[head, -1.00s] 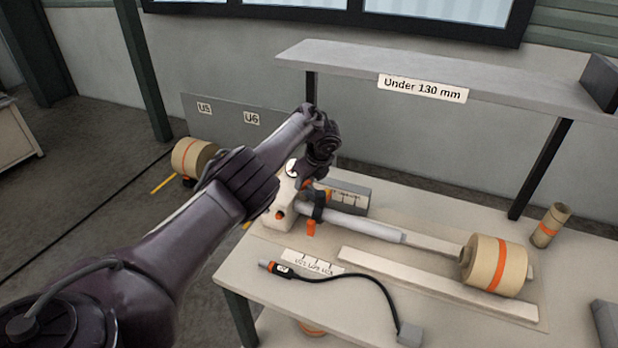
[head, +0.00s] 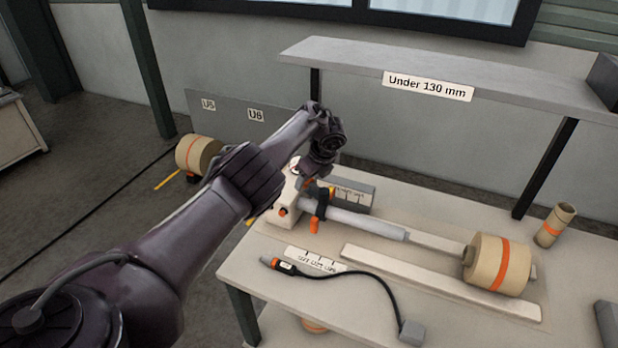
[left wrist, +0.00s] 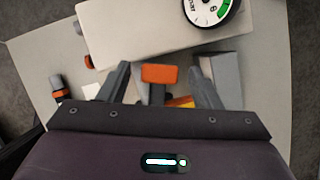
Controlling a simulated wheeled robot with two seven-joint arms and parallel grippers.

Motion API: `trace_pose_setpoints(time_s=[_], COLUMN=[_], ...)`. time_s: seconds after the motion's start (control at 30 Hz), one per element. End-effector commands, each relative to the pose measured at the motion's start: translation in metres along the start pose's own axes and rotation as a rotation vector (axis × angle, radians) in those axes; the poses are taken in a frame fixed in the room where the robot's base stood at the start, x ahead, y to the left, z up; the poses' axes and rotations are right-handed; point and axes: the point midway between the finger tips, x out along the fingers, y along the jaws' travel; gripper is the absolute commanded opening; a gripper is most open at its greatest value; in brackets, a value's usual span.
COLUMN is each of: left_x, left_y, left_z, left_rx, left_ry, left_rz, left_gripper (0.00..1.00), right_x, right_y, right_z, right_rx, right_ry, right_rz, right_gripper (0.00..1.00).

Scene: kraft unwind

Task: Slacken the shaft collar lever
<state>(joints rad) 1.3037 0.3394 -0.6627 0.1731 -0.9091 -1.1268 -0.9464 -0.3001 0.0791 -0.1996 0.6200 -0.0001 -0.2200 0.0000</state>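The black shaft collar (head: 322,198) sits around the pale shaft (head: 365,224), beside the white housing (head: 283,208). An orange tab (head: 314,225) hangs below the collar. My left gripper (head: 309,181) is over the collar area, its fingers mostly hidden in the head view. In the left wrist view, the left gripper (left wrist: 159,76) is open. An orange block (left wrist: 159,74), apparently the lever, lies between its fingers in the picture with gaps on both sides. I cannot tell its height relative to the fingertips. My right gripper is out of view.
A kraft roll (head: 497,265) is on the shaft's right end. A black cable (head: 365,277) with an orange-banded handle lies at the front. A shelf (head: 470,84) overhangs the back. A small roll (head: 555,225) stands at right. A dial gauge (left wrist: 211,10) is near the gripper.

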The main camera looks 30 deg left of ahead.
Motion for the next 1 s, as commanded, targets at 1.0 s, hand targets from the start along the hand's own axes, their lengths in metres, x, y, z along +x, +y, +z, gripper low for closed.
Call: trace_pose_setpoints(time_s=[1.0], left_x=[-0.078], left_y=[0.0], left_z=[0.0], left_rx=[0.0], left_ry=[0.0], left_rz=[0.0], left_gripper=[0.58], right_x=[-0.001], right_y=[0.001], right_z=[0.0], right_rx=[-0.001], right_ry=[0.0], right_rz=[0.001], right_gripper=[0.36])
